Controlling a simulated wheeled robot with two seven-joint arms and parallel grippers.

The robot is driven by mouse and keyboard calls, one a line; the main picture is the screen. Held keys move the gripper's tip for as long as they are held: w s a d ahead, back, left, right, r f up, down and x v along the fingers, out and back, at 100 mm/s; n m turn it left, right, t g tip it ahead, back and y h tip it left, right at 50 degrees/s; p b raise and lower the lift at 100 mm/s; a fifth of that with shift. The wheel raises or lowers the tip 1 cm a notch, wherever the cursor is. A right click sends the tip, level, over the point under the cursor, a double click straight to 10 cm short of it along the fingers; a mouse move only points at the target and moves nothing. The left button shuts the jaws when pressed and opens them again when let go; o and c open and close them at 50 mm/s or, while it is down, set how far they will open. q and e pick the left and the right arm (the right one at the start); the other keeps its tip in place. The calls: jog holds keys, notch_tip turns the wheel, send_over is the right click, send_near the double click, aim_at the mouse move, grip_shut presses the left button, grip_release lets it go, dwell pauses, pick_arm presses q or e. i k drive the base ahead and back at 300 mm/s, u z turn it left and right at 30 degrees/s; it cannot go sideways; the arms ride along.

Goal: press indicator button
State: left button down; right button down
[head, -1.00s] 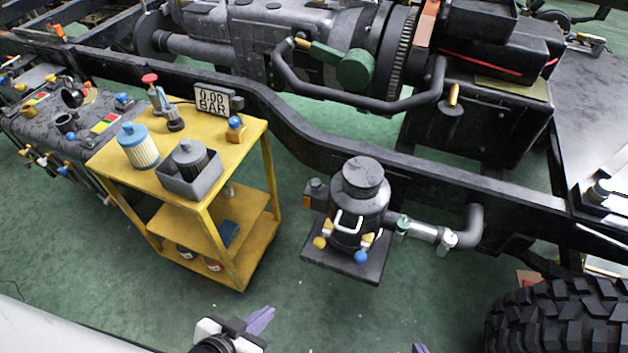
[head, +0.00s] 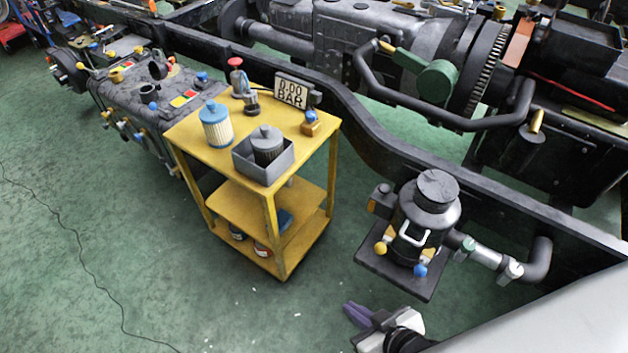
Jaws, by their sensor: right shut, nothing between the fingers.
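I cannot make out which part is the indicator's button. My right gripper (head: 357,313) is low in the picture, in front of and to the right of the cart, well apart from the indicator. Its purple fingers are shut and empty, pointing left. My left gripper is out of view.
The yellow cart (head: 196,149) carries a blue-white filter (head: 215,125) and a grey tray (head: 285,167) with a dark filter. Right of it stands a black canister (head: 428,214) on a plate. The chassis rail (head: 375,145) runs behind. Green floor is clear at lower left, except a cable (head: 75,235).

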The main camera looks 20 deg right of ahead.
aim_at(383, 190)
jog(key=u, duration=0.15)
jog(key=k, duration=0.85)
jog(key=z, duration=1.3)
jog(key=i, duration=0.5)
jog(key=u, duration=0.05)
